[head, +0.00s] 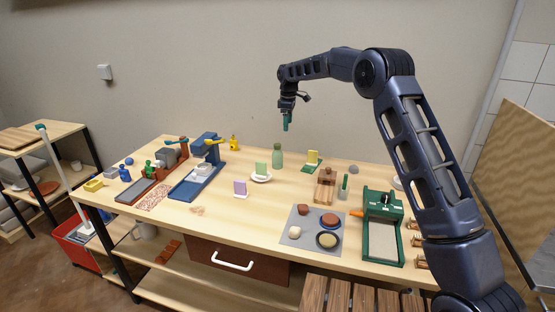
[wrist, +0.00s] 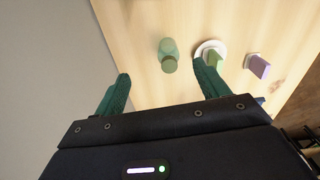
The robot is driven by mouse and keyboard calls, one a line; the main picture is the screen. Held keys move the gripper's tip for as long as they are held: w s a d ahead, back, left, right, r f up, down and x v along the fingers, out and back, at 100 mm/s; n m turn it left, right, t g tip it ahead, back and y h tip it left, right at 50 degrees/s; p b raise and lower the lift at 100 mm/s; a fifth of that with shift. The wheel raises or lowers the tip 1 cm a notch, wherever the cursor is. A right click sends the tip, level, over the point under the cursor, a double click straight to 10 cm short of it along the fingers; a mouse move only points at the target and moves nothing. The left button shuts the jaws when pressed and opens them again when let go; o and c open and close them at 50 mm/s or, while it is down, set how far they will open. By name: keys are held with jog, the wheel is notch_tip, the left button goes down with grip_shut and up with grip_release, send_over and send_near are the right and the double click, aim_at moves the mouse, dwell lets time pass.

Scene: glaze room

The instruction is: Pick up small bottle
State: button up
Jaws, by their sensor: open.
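The small bottle is pale green (head: 277,156) and stands upright near the back of the wooden table, by the wall. In the wrist view the bottle (wrist: 168,55) shows from above, beyond the gap between the fingertips. My gripper (head: 286,122) hangs above the back of the table, higher than the bottle and apart from it. In the wrist view its two green fingers (wrist: 166,84) are spread wide with nothing between them.
A white dish (head: 261,178) with a green block stands just left of the bottle, and a purple card-like piece (head: 240,188) is nearby. A blue machine (head: 197,172) is farther left. The wall is close behind.

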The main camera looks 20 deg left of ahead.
jog(key=n, duration=0.1)
send_over(277, 144)
jog(key=f, duration=0.4)
jog(key=shift+w+f, duration=0.2)
notch_tip(277, 144, down, 5)
jog(key=shift+s+f, duration=0.1)
jog(key=shift+f, duration=0.05)
jog(key=shift+s+d+f, duration=0.1)
jog(key=shift+s+f, duration=0.05)
jog(key=shift+f, duration=1.2)
jog(key=shift+s+f, duration=0.15)
jog(key=shift+f, duration=1.2)
jog(key=c, duration=1.1)
jog(key=shift+r, duration=0.1)
